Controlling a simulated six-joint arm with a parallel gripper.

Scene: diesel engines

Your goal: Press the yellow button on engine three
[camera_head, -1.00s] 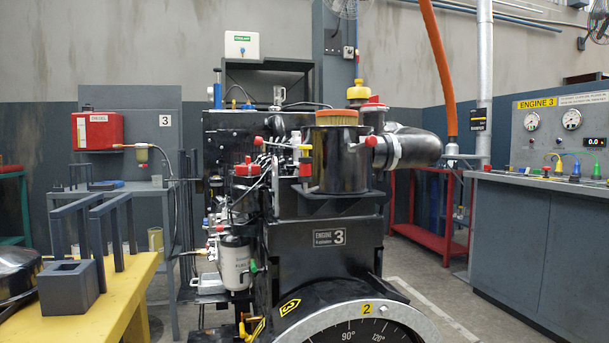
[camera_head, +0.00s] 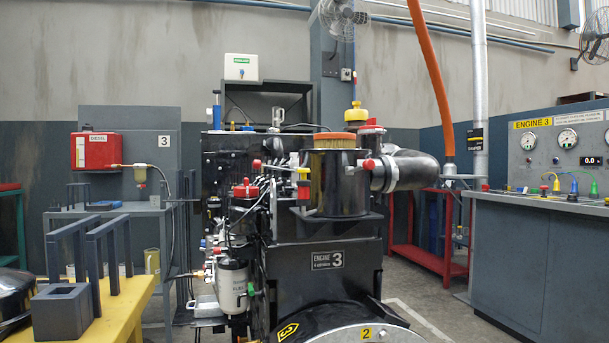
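Engine three (camera_head: 330,228) is a large black engine in the middle, with a plate reading "ENGINE 3" on its front. At the right stands a grey control console (camera_head: 522,235) with an "ENGINE 3" panel (camera_head: 533,123) above its desk. On the console desk a small yellow item (camera_head: 556,183) stands beside blue, green and red ones. It is too small to tell whether it is a button or a plug. A yellow cap (camera_head: 355,115) sits on top of the engine. My gripper is not in view.
A yellow table (camera_head: 118,318) with grey brackets is at the lower left. A grey bench (camera_head: 75,213) and red diesel tank (camera_head: 97,150) stand behind it. A red rack (camera_head: 415,259) stands between engine and console. Some floor is clear before the console.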

